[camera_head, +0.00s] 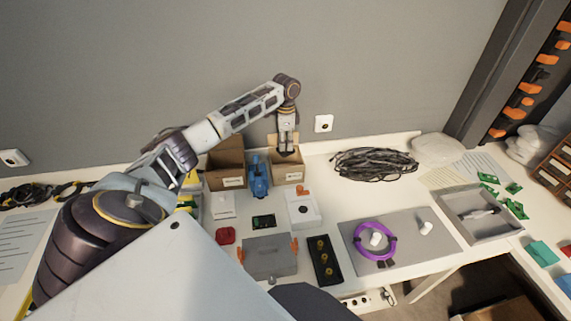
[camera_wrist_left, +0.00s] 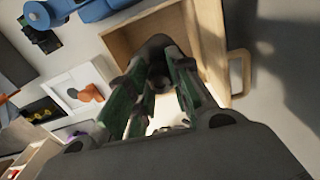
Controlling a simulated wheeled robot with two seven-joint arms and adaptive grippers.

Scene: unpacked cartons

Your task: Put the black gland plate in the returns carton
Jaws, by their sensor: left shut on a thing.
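A black plate with brass fittings (camera_head: 316,263), likely the gland plate, lies flat on the front middle of the table. It also shows at the left edge of the left wrist view (camera_wrist_left: 33,109). Two brown cartons stand at the wall: a left one (camera_head: 227,183) and a right one (camera_head: 287,180). Their labels are too small to read, so I cannot tell which is for returns. My left gripper (camera_head: 287,151) points down at the mouth of the right carton, which shows around it in the wrist view (camera_wrist_left: 212,40). Its fingers (camera_wrist_left: 160,85) are shut on a dark thing, mostly hidden. My right gripper is not seen.
A blue tool (camera_head: 258,178) stands between the cartons. A white box (camera_head: 302,209), grey box (camera_head: 270,257) and purple cable coil (camera_head: 358,240) on a grey panel lie in front. A black cable bundle (camera_head: 374,163) and grey tray (camera_head: 474,228) are to the right.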

